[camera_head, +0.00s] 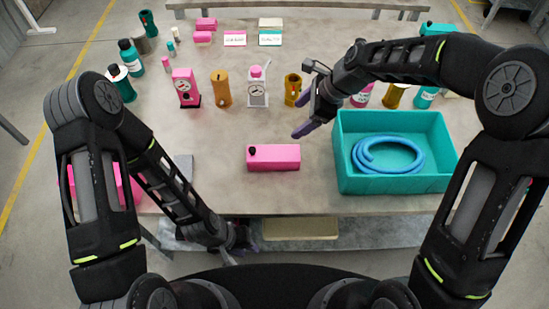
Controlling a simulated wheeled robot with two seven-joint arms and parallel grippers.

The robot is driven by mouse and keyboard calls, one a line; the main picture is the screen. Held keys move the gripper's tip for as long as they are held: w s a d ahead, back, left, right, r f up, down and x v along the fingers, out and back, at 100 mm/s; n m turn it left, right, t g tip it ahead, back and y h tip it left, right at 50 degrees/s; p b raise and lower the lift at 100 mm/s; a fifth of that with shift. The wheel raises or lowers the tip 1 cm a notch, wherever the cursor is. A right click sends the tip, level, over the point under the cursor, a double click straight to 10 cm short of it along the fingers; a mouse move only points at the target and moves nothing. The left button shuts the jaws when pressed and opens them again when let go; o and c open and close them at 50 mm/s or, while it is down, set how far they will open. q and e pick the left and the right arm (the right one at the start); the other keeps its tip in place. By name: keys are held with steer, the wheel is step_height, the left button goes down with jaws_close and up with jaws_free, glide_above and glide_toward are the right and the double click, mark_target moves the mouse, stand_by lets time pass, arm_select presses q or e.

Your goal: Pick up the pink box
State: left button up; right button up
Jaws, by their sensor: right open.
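A pink box (273,158) with a small black knob on its left end lies near the middle of the table's front half. My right gripper (305,108) is open above the table, up and to the right of the pink box, apart from it, with purple fingertips. My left gripper (238,245) hangs low at the table's front edge, below and left of the box. Its fingers are small and dark here, and I cannot tell if they are open.
A teal bin (346,184) with a coiled blue hose (388,157) stands to the right of the box. A pink pump (185,88), a white pump (258,88) and orange cylinders (220,90) stand behind. Another pink object (128,183) is partly hidden by my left arm.

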steer(key=n+g, duration=0.1)
steer(key=g, duration=0.1)
glide_toward(289, 153)
steer(key=shift+a+r+h, duration=0.3)
steer(key=shift+h, duration=0.1)
steer(key=shift+f, duration=0.1)
steer(key=x, duration=0.6)
steer(key=shift+a+f, duration=0.15)
steer(key=shift+f, duration=0.1)
steer(key=shift+x, duration=2.65)
